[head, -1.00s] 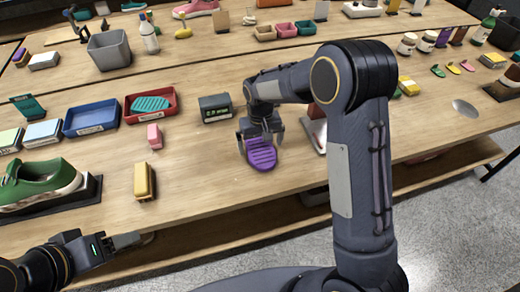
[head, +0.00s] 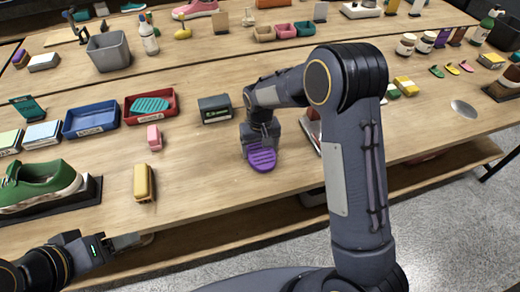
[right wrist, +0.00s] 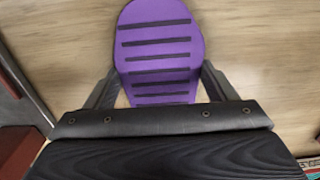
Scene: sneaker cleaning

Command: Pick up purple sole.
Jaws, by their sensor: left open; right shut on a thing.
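The purple sole (head: 262,160) is on or just above the wooden table, below my right gripper (head: 260,148) in the head view. In the right wrist view the purple sole (right wrist: 158,45) has dark cross stripes, and the fingers of my right gripper (right wrist: 158,90) touch both its sides. My right gripper is shut on the sole. The sole's near end is hidden behind the gripper body in the wrist view. My left gripper (head: 130,241) is open and empty at the lower left, by the table's front edge.
A dark grey box (head: 214,108) stands left of my right gripper. A red tray (head: 131,116) holds a teal sole (head: 150,104), beside a blue tray (head: 68,125). A green sneaker (head: 40,188) is at the left.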

